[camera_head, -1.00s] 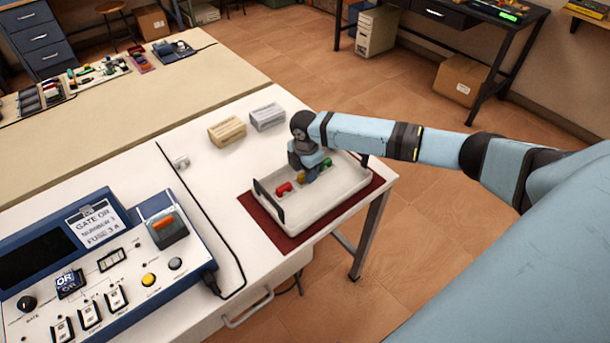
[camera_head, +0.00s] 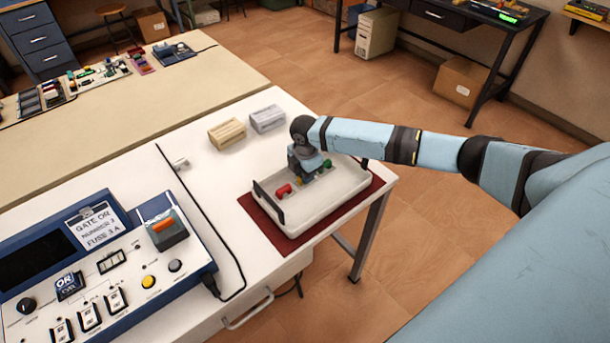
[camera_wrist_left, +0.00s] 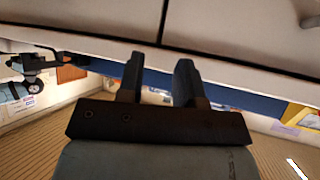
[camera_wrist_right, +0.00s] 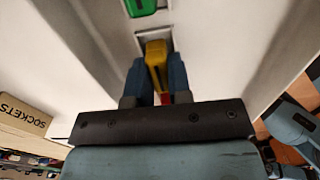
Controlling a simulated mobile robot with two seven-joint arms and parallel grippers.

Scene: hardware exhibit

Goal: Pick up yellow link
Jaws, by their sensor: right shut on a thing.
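The yellow link (camera_wrist_right: 156,56) shows in the right wrist view between the fingers of my right gripper (camera_wrist_right: 155,80), which is shut on it. In the head view the yellow link (camera_head: 305,179) is mostly hidden by my right gripper (camera_head: 309,176), which reaches down into the white tray (camera_head: 345,189). A red link (camera_head: 283,191) and a green link (camera_head: 327,163) lie in the tray on either side. The green link (camera_wrist_right: 140,7) also shows at the top of the right wrist view. My left gripper (camera_wrist_left: 158,75) shows in the left wrist view, its fingers apart with nothing between them.
The tray stands on a dark red mat (camera_head: 257,226) near the table's right edge. Two small boxes, one tan (camera_head: 227,134) and one grey (camera_head: 267,118), stand behind it. A blue control panel (camera_head: 196,257) with a cable is at the left.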

